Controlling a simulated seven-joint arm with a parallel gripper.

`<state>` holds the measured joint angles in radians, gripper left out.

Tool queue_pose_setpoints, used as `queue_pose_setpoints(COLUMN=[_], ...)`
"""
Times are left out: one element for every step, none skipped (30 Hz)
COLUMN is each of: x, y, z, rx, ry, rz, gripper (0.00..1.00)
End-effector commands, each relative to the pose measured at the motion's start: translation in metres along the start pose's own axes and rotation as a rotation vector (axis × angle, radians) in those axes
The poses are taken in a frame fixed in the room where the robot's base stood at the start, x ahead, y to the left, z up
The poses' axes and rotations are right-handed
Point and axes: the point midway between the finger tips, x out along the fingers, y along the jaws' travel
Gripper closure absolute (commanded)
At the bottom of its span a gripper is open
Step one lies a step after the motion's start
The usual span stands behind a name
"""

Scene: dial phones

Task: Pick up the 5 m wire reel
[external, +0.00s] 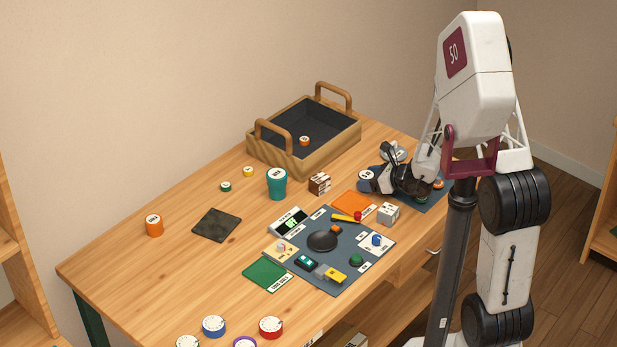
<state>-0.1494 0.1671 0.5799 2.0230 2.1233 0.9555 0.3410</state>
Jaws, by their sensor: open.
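Several round reel-like items with white tops stand at the near edge of the table: a blue one (214,326), a red one (271,327), a purple one (245,342) and a green-rimmed one (188,342), the last two cut by the frame's bottom edge. Their labels are too small to read, so I cannot tell which is the 5 m wire reel. My gripper (375,183) is at the table's right end, low over a dark blue mat, far from these items. It is open. My own arm hides part of the mat and whatever lies under the gripper.
A wooden tray (262,155) with handles holds a small orange item. A teal cup (277,185), an orange cylinder (154,226) and a dark cloth (217,225) stand or lie left. A grey work mat (322,281) crowded with parts fills the middle. The left table end is mostly clear.

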Motion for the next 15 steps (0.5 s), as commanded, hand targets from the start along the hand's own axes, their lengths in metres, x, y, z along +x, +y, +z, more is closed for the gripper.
queue_pose_setpoints(x=[0.0037, 0.0053, 0.007, 0.0079, 0.0086, 0.0091, 0.0093, 0.0093, 0.0092, 0.0091, 0.0091, 0.0091, 0.009, 0.009, 0.009], y=[0.0, 0.0, 0.0, 0.0001, 0.0001, 0.0002, 0.0002, 0.0002, 0.0002, 0.0001, 0.0001, 0.0002, 0.0002, 0.0002, 0.0002], z=[0.0002, 0.0004, 0.0003, 0.0003, 0.0002, 0.0001, 0.0001, 0.0001, 0.0001, 0.0001, 0.0001, 0.0, 0.0, 0.0, 0.0], rx=[-0.001, -0.001, -0.001, -0.001, -0.001, -0.001, -0.001, -0.001, -0.001, -0.001, -0.001, 0.0, 0.0, 0.0, 0.0], ry=[0.0, 0.0, 0.0, 0.0, 0.0, 0.0, 0.0, 0.0, 0.0, 0.0, 0.0, 0.0, 0.0, 0.0, 0.0], rz=[0.001, 0.001, 0.001, 0.001, 0.001, 0.001, 0.001, 0.0, 0.0, 0.0, 0.0, 0.0, 0.0, 0.0, 0.0], gripper=[0.33, 0.33, 0.33, 0.33, 0.33, 0.33, 0.33, 0.33, 0.33, 0.33, 0.33, 0.33, 0.33, 0.33, 0.33])
